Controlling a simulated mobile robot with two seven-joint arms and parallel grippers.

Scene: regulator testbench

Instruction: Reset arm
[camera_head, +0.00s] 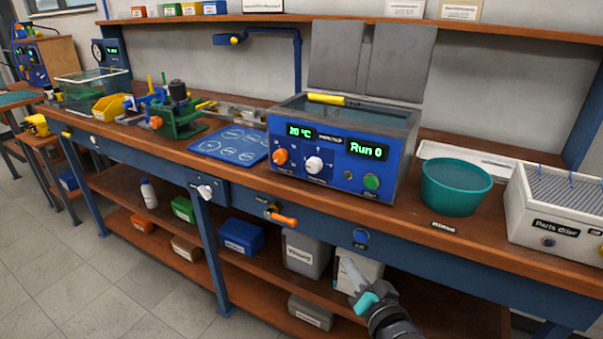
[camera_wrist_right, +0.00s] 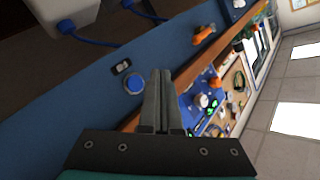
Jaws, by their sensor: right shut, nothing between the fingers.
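My right gripper (camera_head: 350,268) is in the lower right of the head view, in front of the bench and below its front edge. It is shut and empty. In the right wrist view its two fingers (camera_wrist_right: 159,88) lie together, with the blue bench front beyond them. A round blue button (camera_wrist_right: 134,84) shows just left of the fingertips there; in the head view the button (camera_head: 360,236) is above the gripper. My left gripper is not in view.
A blue bath unit (camera_head: 331,178) with lit displays stands on the bench (camera_head: 408,221). A teal tub (camera_head: 455,186) and a white parts drier (camera_head: 558,210) are to its right. An orange handle (camera_head: 284,219) juts from the bench front. Grey bins (camera_head: 306,254) sit on the lower shelf. The floor in front is clear.

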